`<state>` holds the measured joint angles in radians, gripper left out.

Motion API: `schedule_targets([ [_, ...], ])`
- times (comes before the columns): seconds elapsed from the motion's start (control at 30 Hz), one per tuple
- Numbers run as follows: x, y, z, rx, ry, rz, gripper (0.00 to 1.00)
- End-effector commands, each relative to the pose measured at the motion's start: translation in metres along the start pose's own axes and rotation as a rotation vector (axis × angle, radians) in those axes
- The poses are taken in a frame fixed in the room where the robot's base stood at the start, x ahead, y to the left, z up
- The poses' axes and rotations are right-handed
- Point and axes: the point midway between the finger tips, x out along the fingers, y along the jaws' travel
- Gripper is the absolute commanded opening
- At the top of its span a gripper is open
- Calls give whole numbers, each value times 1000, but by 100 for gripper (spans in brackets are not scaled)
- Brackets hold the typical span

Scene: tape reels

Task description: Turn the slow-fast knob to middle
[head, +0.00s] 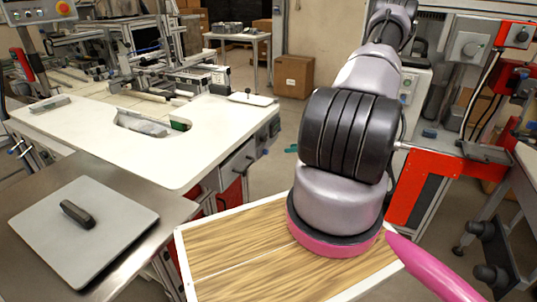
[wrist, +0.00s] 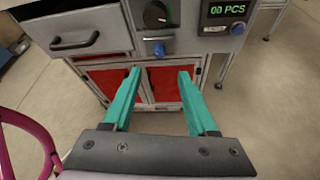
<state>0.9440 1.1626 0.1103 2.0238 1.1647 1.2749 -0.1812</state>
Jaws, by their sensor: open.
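In the wrist view a round black knob (wrist: 156,14) sits on the grey front panel of a machine, at the top edge of the picture. Its label and setting are too small to read. A blue knob (wrist: 159,50) sits just below it on a small box. My gripper (wrist: 157,72) is open and empty, its two teal fingers spread wide. In the picture the fingertips lie below both knobs, apart from them. In the head view only a bit of teal finger (head: 291,149) shows left of my arm, which hides the rest.
A counter display (wrist: 227,10) reading PCS is right of the knobs, with a blue button (wrist: 237,29) under it. A drawer handle (wrist: 75,42) juts out at left. Red panels (wrist: 105,82) lie below. A white worktop (head: 170,165) and a wooden board (head: 240,250) show in the head view.

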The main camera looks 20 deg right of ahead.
Motion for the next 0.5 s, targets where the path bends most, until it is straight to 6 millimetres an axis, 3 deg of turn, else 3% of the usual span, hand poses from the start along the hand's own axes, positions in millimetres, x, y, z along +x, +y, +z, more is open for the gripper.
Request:
schedule_targets([
  [0.5, 85, 1, 0, -2, 0, 4, 58],
])
